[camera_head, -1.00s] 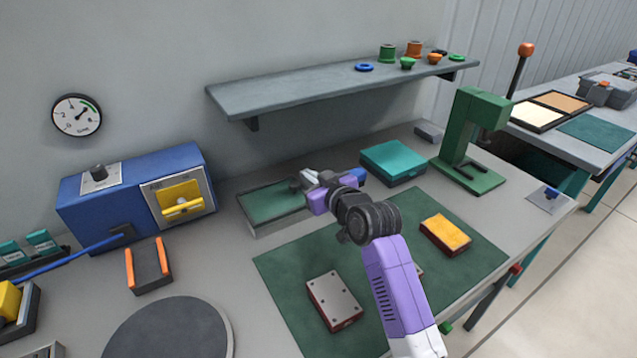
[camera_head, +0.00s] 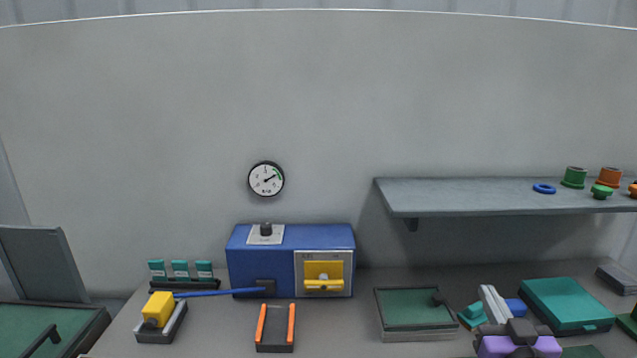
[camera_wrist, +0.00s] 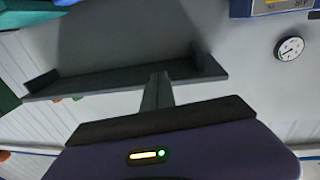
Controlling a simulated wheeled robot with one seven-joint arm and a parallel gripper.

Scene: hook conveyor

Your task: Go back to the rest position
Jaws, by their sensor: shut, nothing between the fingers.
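My gripper (camera_wrist: 160,78) shows in the wrist view with its grey fingers together and nothing between them. A dark bar and a purple housing with a small lit indicator lie behind the fingers. In the head view, part of my purple arm (camera_head: 518,346) shows at the bottom right, in front of the teal case. The task names no other object.
A grey wall shelf (camera_head: 480,197) holds rings and spools; it shows upside down in the wrist view (camera_wrist: 110,80). A blue box (camera_head: 290,260), green-topped tray (camera_head: 415,308), teal case (camera_head: 565,303) and orange-edged holder (camera_head: 275,328) stand on the bench. A gauge (camera_head: 266,179) hangs above.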

